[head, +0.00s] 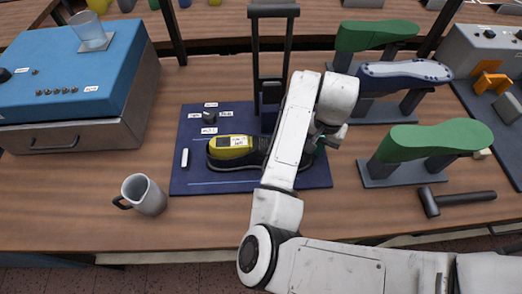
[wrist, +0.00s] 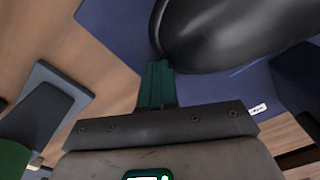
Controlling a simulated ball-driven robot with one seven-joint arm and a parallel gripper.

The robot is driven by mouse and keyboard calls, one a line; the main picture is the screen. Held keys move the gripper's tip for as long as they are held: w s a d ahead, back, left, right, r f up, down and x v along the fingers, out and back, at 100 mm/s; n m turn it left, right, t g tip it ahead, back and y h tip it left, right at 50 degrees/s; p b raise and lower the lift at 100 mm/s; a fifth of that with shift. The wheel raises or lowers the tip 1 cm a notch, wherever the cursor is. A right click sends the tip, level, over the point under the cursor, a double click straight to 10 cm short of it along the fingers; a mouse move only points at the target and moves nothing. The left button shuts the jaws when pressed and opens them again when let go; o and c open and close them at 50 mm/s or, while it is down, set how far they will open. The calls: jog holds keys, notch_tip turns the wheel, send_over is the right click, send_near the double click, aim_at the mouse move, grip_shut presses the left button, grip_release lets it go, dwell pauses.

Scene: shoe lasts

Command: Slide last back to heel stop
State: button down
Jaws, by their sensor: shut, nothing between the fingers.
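A black shoe-shaped last (head: 217,162) lies on a dark blue board (head: 185,184) in the head view, with a yellow device (head: 232,143) on or just behind it. My arm hides its right part. In the wrist view the glossy black last (wrist: 225,35) fills the upper right. My gripper (wrist: 160,65) is shut and empty, its teal fingertips at the last's rounded end; I cannot tell if they touch. In the head view my forearm mostly hides the gripper. I cannot make out which part is the heel stop.
A black upright frame (head: 254,50) stands at the board's back. Green lasts on stands (head: 430,145) and a hammer (head: 455,200) are to the right. A grey mug (head: 148,196) and blue box (head: 75,65) are left. Bare table lies in front of the board.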

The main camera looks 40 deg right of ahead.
jog(key=shift+w+a+b, duration=0.15)
jog(key=shift+w+a, duration=0.4)
jog(key=shift+a, duration=0.25)
jog(key=shift+w+a+b, duration=0.1)
jog(key=shift+w+a, duration=0.4)
jog(key=shift+a, duration=0.25)
jog(key=shift+w+a+b, duration=0.15)
jog(key=shift+w+a, duration=0.4)
jog(key=shift+a, duration=0.25)
jog(key=shift+s+d+p, duration=0.4)
jog(key=shift+s+d, duration=0.15)
jog(key=shift+d, duration=0.25)
notch_tip(320, 180, up, 8)
jog(key=p, duration=0.7)
